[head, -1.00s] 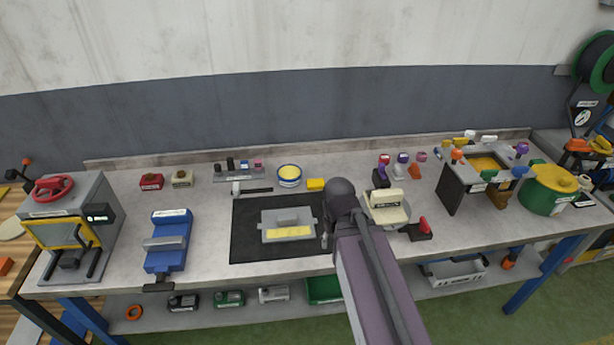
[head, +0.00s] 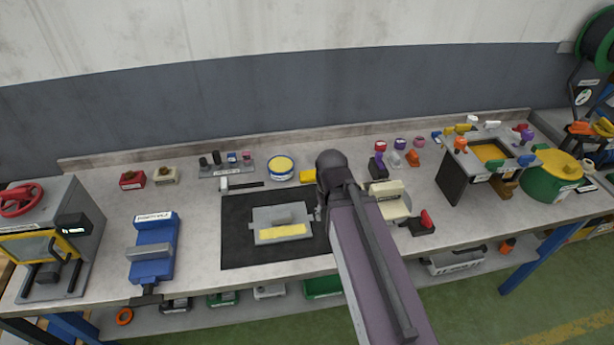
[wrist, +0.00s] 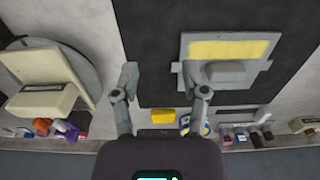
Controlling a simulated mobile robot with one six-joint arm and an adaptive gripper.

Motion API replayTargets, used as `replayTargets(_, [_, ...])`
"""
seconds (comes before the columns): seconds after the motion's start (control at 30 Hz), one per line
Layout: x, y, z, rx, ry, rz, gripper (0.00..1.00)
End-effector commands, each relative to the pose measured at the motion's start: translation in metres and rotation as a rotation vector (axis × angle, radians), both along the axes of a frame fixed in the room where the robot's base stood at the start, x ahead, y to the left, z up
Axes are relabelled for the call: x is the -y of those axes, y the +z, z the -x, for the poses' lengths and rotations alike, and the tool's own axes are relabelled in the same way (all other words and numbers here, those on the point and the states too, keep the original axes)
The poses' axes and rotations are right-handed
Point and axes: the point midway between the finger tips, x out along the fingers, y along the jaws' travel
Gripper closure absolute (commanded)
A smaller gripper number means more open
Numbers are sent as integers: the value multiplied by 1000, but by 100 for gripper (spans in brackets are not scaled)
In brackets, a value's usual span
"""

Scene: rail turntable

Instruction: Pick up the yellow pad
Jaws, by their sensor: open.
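A small yellow block (head: 307,176), which looks like the yellow pad, lies on the bench just behind the black mat, partly hidden by my arm in the head view. In the wrist view the yellow block (wrist: 163,115) shows between my fingers, apart from both. My gripper (wrist: 165,85) is open and empty; in the head view my arm hides it. A flat yellow strip (head: 283,231) also lies on a grey plate (head: 262,216) with a grey handle on the black mat.
A round tub with a yellow top (head: 281,168) stands left of the block. A cream-and-grey device (head: 390,206) stands to the right of my arm. A small rack (head: 226,168) and a blue vise (head: 152,248) are further left. The black mat (head: 240,257) is bare around the plate.

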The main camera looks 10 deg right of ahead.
Motion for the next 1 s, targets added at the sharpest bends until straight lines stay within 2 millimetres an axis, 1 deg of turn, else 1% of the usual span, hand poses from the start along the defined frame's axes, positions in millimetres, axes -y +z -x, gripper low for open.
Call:
replayTargets(0.1, [0, 0, 0, 0, 0, 0, 43])
replayTargets(0.17, [0, 0, 0, 0, -1, 0, 25])
replayTargets(0.2, [0, 0, -1, 0, -3, 0, 13])
replayTargets(0.23, [0, 0, -2, 0, -6, 0, 4])
replayTargets(0.27, [0, 0, -3, 0, -11, 0, 0])
replayTargets(0.37, [0, 0, -10, 0, -42, 0, 0])
replayTargets(0.43, [4, 1, -19, 0, -86, 0, 0])
replayTargets(0.57, [4, 2, -44, 0, -202, 0, 0])
replayTargets(0.77, [4, 3, -97, 1, -470, 0, 0])
replayTargets(1.0, [4, 5, -167, 1, -843, -1, 0])
